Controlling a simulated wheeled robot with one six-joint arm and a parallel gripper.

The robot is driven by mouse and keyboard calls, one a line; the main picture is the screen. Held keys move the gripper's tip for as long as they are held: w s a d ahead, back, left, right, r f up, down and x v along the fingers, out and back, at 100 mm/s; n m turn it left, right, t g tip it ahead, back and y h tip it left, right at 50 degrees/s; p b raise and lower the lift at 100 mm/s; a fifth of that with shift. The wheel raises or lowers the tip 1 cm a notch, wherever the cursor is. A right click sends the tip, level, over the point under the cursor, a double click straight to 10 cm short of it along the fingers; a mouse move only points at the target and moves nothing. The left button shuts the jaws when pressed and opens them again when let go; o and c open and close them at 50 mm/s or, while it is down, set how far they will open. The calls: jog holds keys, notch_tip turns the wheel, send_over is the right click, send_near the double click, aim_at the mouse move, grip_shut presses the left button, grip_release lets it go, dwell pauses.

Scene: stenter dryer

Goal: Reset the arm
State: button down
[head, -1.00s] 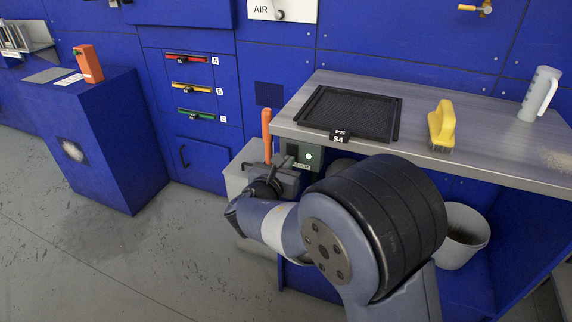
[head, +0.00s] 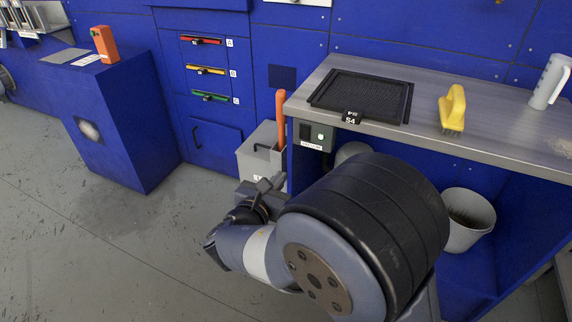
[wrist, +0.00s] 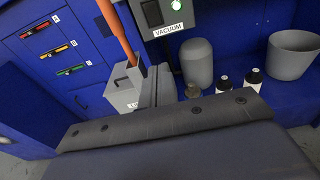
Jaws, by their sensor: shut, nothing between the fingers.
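My arm reaches out over the floor in front of the bench in the head view, folded at a large black-banded joint. My gripper (head: 268,187) is at its far end, small and partly hidden by the wrist. It is shut and empty. It appears in front of the grey bin (head: 258,160) with the orange handle (head: 281,118), below the vacuum switch box (head: 315,136). In the wrist view my gripper (wrist: 158,86) points toward the bin (wrist: 123,91) and the bench's underside; I cannot tell the gap to them.
The bench (head: 440,75) holds a black mesh tray (head: 362,96), a yellow brush (head: 452,108) and a white jug (head: 550,82). A grey bucket (head: 467,220) and bottles (wrist: 223,84) stand under it. A blue pedestal (head: 115,120) stands left; open floor (head: 110,260) lies between.

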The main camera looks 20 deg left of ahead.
jog(key=shift+s, duration=0.45)
jog(key=shift+w, duration=0.1)
